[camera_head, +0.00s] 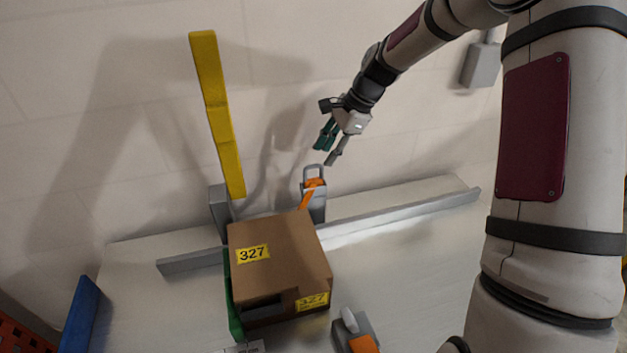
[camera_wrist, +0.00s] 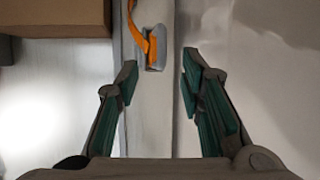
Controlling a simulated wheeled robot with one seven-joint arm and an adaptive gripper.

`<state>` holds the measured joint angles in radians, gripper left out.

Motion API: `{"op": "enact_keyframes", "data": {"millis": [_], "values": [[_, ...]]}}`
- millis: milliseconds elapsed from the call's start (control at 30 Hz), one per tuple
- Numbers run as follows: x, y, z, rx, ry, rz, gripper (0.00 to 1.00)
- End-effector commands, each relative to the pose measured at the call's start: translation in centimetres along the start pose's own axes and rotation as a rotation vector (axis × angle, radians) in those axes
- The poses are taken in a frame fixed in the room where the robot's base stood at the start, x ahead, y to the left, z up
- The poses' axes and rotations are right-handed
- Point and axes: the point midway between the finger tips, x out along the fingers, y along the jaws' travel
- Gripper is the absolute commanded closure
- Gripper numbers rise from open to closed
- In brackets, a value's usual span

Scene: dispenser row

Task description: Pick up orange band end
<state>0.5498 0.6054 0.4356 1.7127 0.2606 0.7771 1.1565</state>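The orange band end (camera_head: 308,193) hangs out of a grey dispenser (camera_head: 318,207) at the back rail in the head view. In the wrist view the orange band (camera_wrist: 138,30) runs down to the dispenser opening, above and between my fingers. My gripper (camera_head: 327,157) is open and empty, above the dispenser and a little to its right in the head view. In the wrist view its two green-padded fingers (camera_wrist: 158,78) stand wide apart, not touching the band. Part of the band is hidden inside the dispenser.
A brown box (camera_head: 283,258) labelled 327 stands in front of the dispenser, left of it. A tall yellow band (camera_head: 214,110) rises from another dispenser at left. A grey tool with an orange part (camera_head: 361,342) lies in front. The table's right side is clear.

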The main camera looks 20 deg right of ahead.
Motion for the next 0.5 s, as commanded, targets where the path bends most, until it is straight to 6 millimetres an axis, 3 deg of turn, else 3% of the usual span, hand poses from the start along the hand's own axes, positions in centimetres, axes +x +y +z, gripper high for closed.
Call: {"op": "enact_keyframes", "data": {"millis": [267, 500], "values": [[2.0, 0.1, 0.2, 0.000, -0.001, 0.002, 0.65], [5.3, -0.1, 0.9, 0.000, -0.001, 0.002, 0.65]]}}
